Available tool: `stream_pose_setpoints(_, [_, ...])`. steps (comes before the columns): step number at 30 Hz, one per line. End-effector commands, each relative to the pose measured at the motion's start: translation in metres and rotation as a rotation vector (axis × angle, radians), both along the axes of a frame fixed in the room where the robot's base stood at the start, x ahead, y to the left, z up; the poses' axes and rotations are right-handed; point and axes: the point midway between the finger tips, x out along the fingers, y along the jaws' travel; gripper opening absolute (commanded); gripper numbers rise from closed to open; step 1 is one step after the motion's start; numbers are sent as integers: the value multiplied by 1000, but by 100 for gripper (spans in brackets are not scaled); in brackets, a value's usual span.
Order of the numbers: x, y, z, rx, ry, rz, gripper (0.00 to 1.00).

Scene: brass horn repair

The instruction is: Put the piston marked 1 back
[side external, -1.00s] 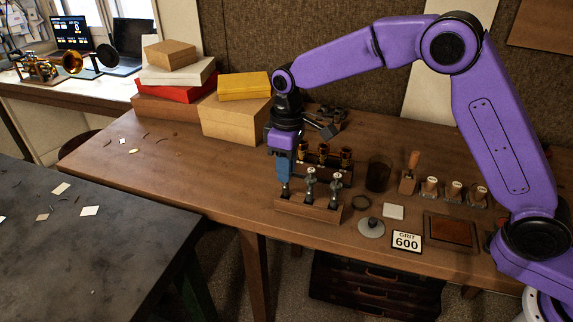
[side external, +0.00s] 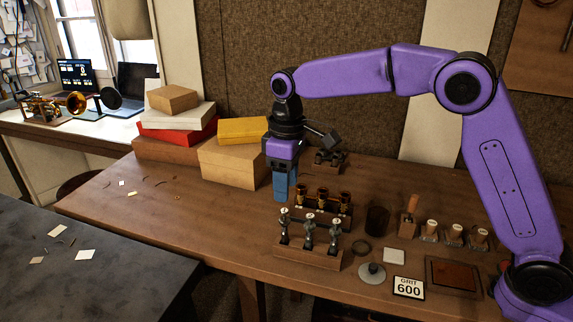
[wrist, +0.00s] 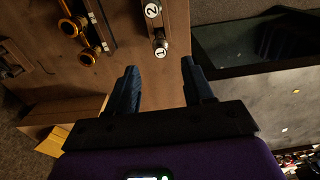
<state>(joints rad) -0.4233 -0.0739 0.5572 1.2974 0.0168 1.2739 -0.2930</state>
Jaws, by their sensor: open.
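The piston marked 1 (side external: 284,227) stands upright at the left end of a wooden rack (side external: 308,255), with two more pistons to its right. The wrist view shows its white cap with a 1 (wrist: 161,48), beside the piston marked 2 (wrist: 152,10). My gripper (side external: 284,197), with blue fingers, is just above and apart from piston 1. In the wrist view my gripper (wrist: 160,68) is open with nothing between its fingers. A dark block with three brass casings (side external: 323,200) stands just behind the rack; whether the casings are empty is unclear.
Stacked boxes (side external: 232,162) stand at the back left. A dark cup (side external: 377,219), white-capped bottles (side external: 455,234), a GRIT 600 card (side external: 408,288) and a brown pad (side external: 452,274) lie to the right. The wooden bench (side external: 190,225) is mostly clear at left.

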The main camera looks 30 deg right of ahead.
Motion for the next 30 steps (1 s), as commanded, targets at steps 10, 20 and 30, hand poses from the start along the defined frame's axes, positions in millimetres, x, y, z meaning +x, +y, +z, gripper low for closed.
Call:
stream_pose_setpoints(10, [0, -1, 40, 1, -1, -1, 52])
stream_pose_setpoints(20, [-1, -1, 42, 0, 0, 0, 52])
stream_pose_setpoints(30, [-52, -17, 42, -1, -3, 58, 52])
